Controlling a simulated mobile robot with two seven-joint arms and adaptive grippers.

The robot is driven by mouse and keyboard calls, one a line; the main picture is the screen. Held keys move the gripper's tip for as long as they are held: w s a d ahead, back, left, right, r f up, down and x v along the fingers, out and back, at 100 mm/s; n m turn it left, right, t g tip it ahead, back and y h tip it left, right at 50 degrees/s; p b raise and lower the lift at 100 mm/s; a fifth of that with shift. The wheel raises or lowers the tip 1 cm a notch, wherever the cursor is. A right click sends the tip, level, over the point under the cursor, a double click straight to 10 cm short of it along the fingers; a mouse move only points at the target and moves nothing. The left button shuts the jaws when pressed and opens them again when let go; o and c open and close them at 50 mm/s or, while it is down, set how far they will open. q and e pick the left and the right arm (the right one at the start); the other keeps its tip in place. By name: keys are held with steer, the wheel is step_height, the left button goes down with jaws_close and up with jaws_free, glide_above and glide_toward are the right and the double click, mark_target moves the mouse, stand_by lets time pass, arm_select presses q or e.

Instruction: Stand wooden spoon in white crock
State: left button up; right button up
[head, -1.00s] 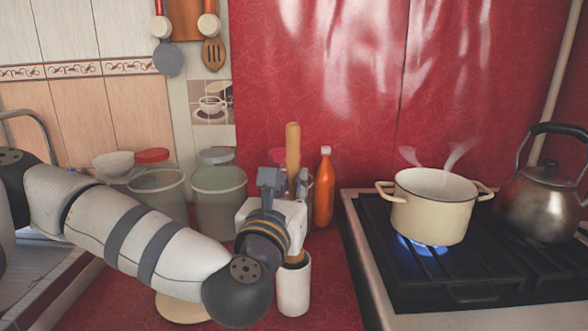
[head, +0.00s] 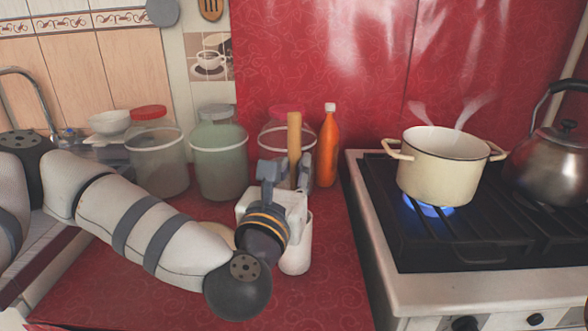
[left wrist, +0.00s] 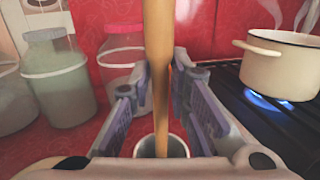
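The wooden spoon (head: 294,135) stands upright, handle up, in my left gripper (head: 288,178). In the left wrist view the handle (left wrist: 158,45) runs down between the two fingers (left wrist: 161,72), which close on it from either side. The white crock (head: 296,250) stands on the red counter directly below the gripper. The gripper body hides most of its mouth in the head view. In the left wrist view the spoon's lower end reaches into the mouth of the crock (left wrist: 178,148); its tip is hidden inside. My right gripper is not in view.
An orange bottle (head: 328,150) and lidded jars (head: 219,165) stand behind the crock. The stove at right has a lit burner under a steaming cream pot (head: 445,170) and a kettle (head: 545,165). The counter in front of the crock is clear.

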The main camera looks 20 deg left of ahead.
mark_target(294, 112)
arm_select(q)
steer(key=shift+o, duration=1.2)
step_height(294, 112, up, 10)
